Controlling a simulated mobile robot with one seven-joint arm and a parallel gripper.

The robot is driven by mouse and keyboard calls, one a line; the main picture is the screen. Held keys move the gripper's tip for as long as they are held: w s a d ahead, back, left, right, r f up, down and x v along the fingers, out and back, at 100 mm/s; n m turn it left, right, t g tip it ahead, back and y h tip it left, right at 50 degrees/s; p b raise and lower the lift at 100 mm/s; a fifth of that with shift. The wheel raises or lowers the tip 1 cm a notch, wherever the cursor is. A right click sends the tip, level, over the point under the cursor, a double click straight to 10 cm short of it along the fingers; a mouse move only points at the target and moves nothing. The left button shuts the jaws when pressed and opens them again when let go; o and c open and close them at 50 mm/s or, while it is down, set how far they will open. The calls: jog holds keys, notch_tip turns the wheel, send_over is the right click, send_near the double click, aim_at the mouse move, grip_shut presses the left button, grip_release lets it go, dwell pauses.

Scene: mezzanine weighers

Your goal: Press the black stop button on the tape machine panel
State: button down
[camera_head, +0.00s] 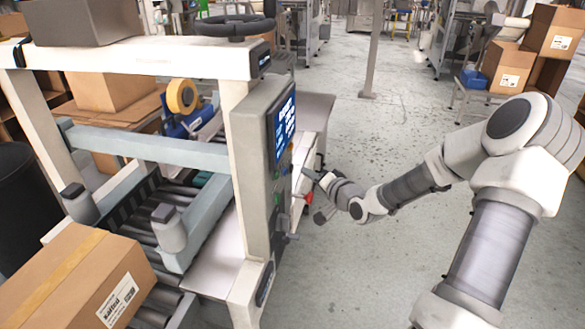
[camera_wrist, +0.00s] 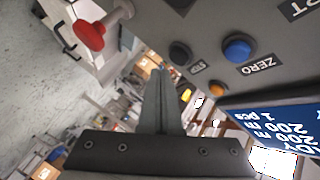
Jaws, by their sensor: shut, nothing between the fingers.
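The tape machine panel (camera_head: 250,150) is a grey upright box with a lit blue screen, seen nearly edge-on in the head view. In the wrist view the panel face (camera_wrist: 215,20) fills the upper right. The black stop button (camera_wrist: 180,53) is a round dark knob beside a label reading STOP. My gripper (camera_wrist: 161,72) is shut and empty, its fingertips pointing toward the panel just below and left of the stop button in the picture. I cannot tell whether they touch anything. In the head view my gripper (camera_head: 309,174) is right of the panel; the stop button cannot be made out there.
A blue button (camera_wrist: 237,48) labelled ZERO is right of the stop button, with an orange button (camera_wrist: 217,88) below. A red knob (camera_wrist: 90,35) sticks out at upper left. A carton (camera_head: 75,280) lies on the rollers. The floor to the right is open.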

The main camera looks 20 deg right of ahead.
jog(key=shift+s+d+p, duration=0.45)
jog(key=shift+s+d, duration=0.15)
jog(key=shift+d, duration=0.3)
jog(key=shift+s+d+p, duration=0.4)
jog(key=shift+s+d, duration=0.2)
jog(key=shift+d, duration=0.25)
